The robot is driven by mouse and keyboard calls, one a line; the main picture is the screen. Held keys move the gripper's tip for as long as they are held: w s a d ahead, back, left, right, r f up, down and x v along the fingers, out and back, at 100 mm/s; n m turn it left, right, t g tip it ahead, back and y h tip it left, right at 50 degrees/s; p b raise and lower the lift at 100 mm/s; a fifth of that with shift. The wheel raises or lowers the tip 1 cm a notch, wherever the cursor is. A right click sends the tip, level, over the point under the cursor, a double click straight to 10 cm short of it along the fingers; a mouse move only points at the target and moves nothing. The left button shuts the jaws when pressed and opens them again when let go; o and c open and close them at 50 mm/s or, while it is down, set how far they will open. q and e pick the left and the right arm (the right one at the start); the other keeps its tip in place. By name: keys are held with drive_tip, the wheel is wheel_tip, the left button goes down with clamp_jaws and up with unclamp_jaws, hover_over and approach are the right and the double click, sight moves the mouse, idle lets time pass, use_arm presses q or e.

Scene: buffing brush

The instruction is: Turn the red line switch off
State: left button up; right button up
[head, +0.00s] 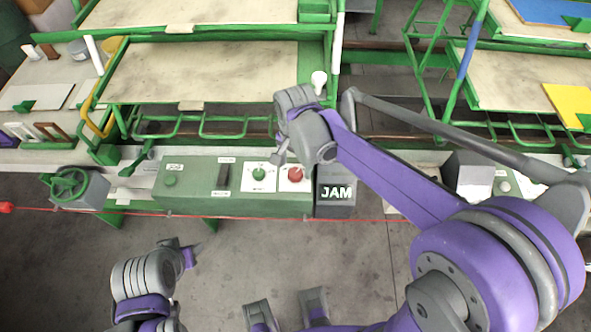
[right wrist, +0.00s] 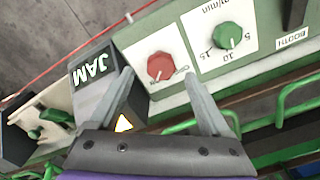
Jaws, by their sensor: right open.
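The red switch (head: 296,174) is a round red knob on a white plate on the green control panel (head: 200,198). In the right wrist view the red knob (right wrist: 160,66) shows between and beyond my fingertips. My right gripper (head: 280,152) is open and empty above the panel, just behind the knob; its fingertips (right wrist: 159,75) look apart from the knob, though the exact gap cannot be told. My left gripper (head: 186,252) is low at the left, in front of the panel, over the floor; its finger opening is unclear.
A green dial (head: 259,174) sits left of the red knob, a dark slot switch (head: 223,176) further left. A dark JAM box (head: 335,195) stands right of it. A red cord (head: 380,219) runs along the front. Green-framed racks (head: 210,72) stand behind.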

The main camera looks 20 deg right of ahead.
sight(295, 173)
drive_tip(key=shift+f, duration=1.6)
drive_tip(key=shift+c, duration=0.2)
clamp_jaws()
